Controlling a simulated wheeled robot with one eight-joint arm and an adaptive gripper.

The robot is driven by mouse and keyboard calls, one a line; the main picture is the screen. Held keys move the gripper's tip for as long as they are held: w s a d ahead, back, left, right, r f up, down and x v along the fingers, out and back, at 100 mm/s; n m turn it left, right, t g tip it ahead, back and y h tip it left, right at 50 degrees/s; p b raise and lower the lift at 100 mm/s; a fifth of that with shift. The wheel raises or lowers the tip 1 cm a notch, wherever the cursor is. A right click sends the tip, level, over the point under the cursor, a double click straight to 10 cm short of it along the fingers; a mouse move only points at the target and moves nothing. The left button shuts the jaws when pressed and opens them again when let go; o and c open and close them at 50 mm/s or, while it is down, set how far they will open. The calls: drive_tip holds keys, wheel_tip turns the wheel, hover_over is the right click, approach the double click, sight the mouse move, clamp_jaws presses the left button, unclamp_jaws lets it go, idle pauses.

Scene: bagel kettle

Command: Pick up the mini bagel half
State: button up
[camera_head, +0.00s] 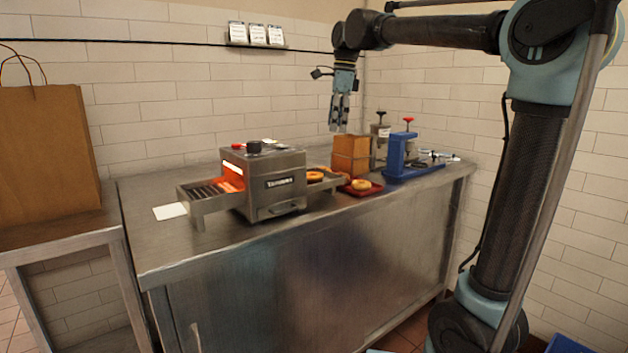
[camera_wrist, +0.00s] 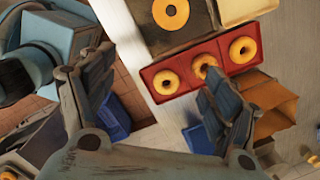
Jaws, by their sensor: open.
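Three ring-shaped bagel pieces lie in a row on a red tray (camera_wrist: 188,76): a left one (camera_wrist: 166,82), a middle one (camera_wrist: 204,66) and a right one (camera_wrist: 243,49). Another piece (camera_wrist: 171,14) lies on a dark surface above the tray in the wrist view. I cannot tell which is the mini half. In the head view one bagel piece (camera_head: 361,184) shows on the tray and another (camera_head: 315,176) at the toaster's right end. My gripper (camera_head: 339,126) is open and empty, fingers down, above the counter. One finger partly overlaps the tray in the wrist view.
A steel conveyor toaster (camera_head: 275,187) glows at its left opening. A paper bag (camera_head: 48,150) stands at far left. The counter's front left is mostly clear.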

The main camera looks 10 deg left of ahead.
drive_tip(key=a+r+m, duration=0.2)
drive_tip(key=a, duration=0.3)
hover_over(317, 175)
drive_tip(key=f, duration=1.2)
drive_tip(key=shift+w+a+f, duration=0.1)
drive_tip(key=shift+w+a, duration=0.05)
drive_tip(key=shift+w, duration=0.1)
drive_tip(key=shift+s+a+f, duration=0.1)
drive_tip(key=shift+a+f, duration=0.15)
drive_tip(key=shift+f, duration=1.05)
drive_tip(key=shift+s+a+f, duration=0.1)
drive_tip(key=shift+a+f, duration=0.1)
drive_tip(key=shift+f, duration=1.05)
drive_tip(key=c, duration=1)
drive_tip(key=shift+o, duration=0.2)
